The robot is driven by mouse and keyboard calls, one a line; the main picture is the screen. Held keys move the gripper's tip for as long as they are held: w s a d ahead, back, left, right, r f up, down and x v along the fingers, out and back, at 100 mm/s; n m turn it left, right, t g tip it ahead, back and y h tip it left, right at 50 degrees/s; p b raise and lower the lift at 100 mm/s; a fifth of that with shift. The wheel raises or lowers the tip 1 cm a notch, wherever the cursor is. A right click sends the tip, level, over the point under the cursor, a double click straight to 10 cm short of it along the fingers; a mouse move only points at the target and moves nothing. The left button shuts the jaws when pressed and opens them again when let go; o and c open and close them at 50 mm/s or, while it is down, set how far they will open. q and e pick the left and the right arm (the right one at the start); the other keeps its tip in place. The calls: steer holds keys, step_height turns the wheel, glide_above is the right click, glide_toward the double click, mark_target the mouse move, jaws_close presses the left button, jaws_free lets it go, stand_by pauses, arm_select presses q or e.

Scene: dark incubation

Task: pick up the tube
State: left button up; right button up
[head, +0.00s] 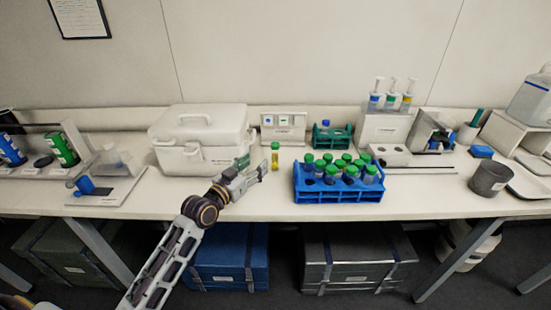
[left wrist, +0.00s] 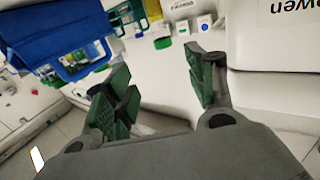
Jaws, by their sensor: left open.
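A tube (head: 275,158) with a green cap and yellow contents stands upright on the white bench in the head view, between the white lidded box and the blue rack. My left gripper (head: 254,167) reaches in from the lower left, its fingers just left of the tube. In the left wrist view the left gripper (left wrist: 157,72) has its green-padded fingers wide apart, with nothing clearly held between them. My right gripper does not show.
A blue rack (head: 320,193) of several green-capped tubes stands to the right. The white lidded box (head: 200,148) stands close on the left. A green rack (head: 331,139) and a small white holder (head: 283,135) stand behind. Bare bench lies in front of the tube.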

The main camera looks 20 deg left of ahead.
arm_select(q)
steer(key=shift+w, duration=0.1)
glide_toward(274, 147)
steer(key=shift+w, duration=1.45)
steer(key=shift+w+d+f, duration=0.1)
steer(key=shift+w+d, duration=0.35)
steer(key=shift+w, duration=0.3)
steer(key=shift+w+d, duration=0.45)
steer(key=shift+w, duration=0.3)
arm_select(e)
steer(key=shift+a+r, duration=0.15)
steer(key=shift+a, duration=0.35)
arm_select(q)
steer(key=shift+w, duration=0.1)
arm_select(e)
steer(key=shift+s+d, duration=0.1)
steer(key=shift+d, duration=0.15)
